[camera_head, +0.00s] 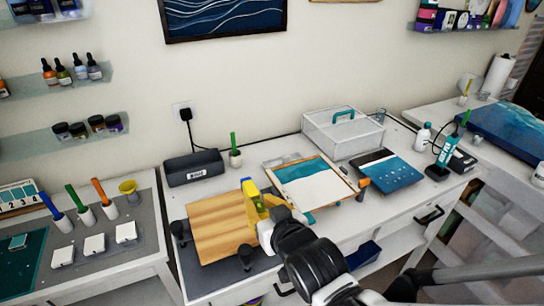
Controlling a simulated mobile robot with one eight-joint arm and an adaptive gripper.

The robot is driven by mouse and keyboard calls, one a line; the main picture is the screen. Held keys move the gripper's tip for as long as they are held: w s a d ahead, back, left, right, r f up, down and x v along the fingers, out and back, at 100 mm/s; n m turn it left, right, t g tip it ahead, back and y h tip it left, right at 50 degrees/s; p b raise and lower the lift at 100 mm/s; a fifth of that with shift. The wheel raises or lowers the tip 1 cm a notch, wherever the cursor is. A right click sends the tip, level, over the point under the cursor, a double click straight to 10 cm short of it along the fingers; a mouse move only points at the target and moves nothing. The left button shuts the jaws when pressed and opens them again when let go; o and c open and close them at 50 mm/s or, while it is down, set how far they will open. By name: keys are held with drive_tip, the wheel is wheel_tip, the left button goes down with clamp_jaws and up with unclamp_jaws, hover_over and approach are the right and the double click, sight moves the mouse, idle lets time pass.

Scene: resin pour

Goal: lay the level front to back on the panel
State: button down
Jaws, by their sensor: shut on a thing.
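The wooden panel (212,228) lies flat on a dark mat on the middle table, with black knobs or supports at its corners. The yellow level (250,196) shows over the panel's right edge, its long side running roughly front to back and tilted. My gripper (267,221) comes in from the lower right and is shut on the level. My gripper and wrist hide part of the level and the panel's right edge. I cannot tell whether the level touches the panel.
A framed blue-and-white piece (318,190) lies right of the panel. A black box (194,168) and a cup with a green stick (235,157) stand behind it. A clear cover (343,138) stands at the back. The left table (150,240) holds cups and white blocks.

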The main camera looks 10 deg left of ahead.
drive_tip(key=shift+a+f, duration=0.1)
drive_tip(key=shift+a, duration=0.05)
drive_tip(key=b+x, duration=0.1)
drive_tip(key=x, duration=0.3)
drive_tip(key=f+b+x, duration=0.1)
drive_tip(key=b+x, duration=0.1)
drive_tip(key=x, duration=0.3)
drive_tip(key=s+f+b+x, duration=0.1)
drive_tip(key=x, duration=0.3)
drive_tip(key=shift+w+f+b, duration=0.1)
drive_tip(key=shift+w+b, duration=0.1)
drive_tip(key=shift+b, duration=0.15)
wheel_tip(320, 180, down, 4)
drive_tip(key=shift+r+b, duration=0.1)
drive_tip(key=shift+b, duration=0.95)
drive_tip(key=shift+s+r, duration=0.1)
drive_tip(key=c, duration=1.3)
unclamp_jaws()
drive_tip(key=shift+c, duration=0.2)
